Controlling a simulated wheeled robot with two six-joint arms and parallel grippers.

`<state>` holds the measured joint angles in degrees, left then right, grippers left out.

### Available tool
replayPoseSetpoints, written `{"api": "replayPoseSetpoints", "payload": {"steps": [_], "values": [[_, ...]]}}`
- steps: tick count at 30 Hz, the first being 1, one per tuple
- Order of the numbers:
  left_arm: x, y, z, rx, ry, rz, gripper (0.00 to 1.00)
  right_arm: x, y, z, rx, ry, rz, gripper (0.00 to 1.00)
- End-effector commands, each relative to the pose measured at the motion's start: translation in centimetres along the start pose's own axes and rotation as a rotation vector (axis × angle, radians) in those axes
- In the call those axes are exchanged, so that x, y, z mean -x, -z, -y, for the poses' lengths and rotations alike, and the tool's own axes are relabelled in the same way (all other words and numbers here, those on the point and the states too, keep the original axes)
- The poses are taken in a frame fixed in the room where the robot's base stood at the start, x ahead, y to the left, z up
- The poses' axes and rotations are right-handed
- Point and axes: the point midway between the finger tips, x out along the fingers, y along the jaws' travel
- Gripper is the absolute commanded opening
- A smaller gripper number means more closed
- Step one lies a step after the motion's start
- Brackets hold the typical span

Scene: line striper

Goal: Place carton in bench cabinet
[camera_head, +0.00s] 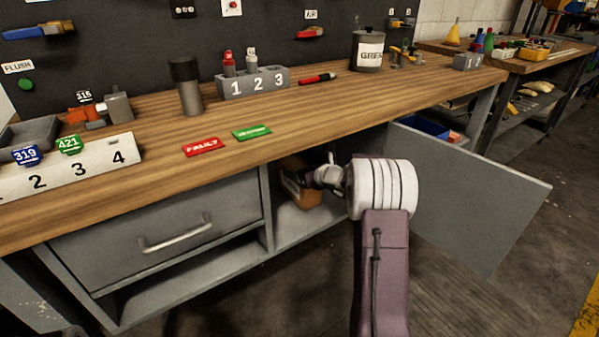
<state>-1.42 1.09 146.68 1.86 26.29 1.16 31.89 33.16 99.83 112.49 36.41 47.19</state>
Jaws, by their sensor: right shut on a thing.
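The bench cabinet (300,228) is the grey compartment under the wooden benchtop, and its door (468,200) stands open to the right. A brown carton (300,193) is inside the cabinet opening, partly in shadow and partly hidden by my gripper and the bench edge. My right gripper (310,177) reaches into the opening and is shut on the carton. The carton looks to be above the cabinet floor, but I cannot tell whether it touches anything. My left gripper is not in view.
A closed drawer (160,215) with a handle and an open shelf (190,290) are left of the cabinet. On the benchtop (330,115) are a red tag (202,147), a green tag (252,132), numbered racks and a grey canister (368,52). The cabinet floor in front of the carton is clear.

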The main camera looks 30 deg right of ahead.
Motion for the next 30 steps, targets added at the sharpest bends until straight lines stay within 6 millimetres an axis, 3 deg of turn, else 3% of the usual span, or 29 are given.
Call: {"api": "replayPoseSetpoints", "payload": {"steps": [3, 4, 6, 17, 20, 30], "values": [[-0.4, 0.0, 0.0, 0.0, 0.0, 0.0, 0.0, -0.1, 0.3, 0.0, 0.001, 0.0, 0.002, 0.0], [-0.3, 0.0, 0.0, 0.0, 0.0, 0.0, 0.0, -0.1, 0.2, 0.0, 0.0, 0.0, 0.0, 0.72], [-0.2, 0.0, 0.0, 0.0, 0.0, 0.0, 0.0, -0.1, 0.2, 0.0, 0.0, 0.0, 0.0, 0.85], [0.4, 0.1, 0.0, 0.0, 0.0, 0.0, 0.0, 0.2, -0.3, 0.0, 0.0, 0.0, 0.0, 0.85], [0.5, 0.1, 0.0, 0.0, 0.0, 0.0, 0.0, 1.6, -0.2, 0.1, 0.0, 0.003, -0.001, 0.85], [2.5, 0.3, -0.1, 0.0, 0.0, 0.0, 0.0, 9.2, -0.3, 0.1, 0.0, 0.003, 0.0, 0.85]]}}
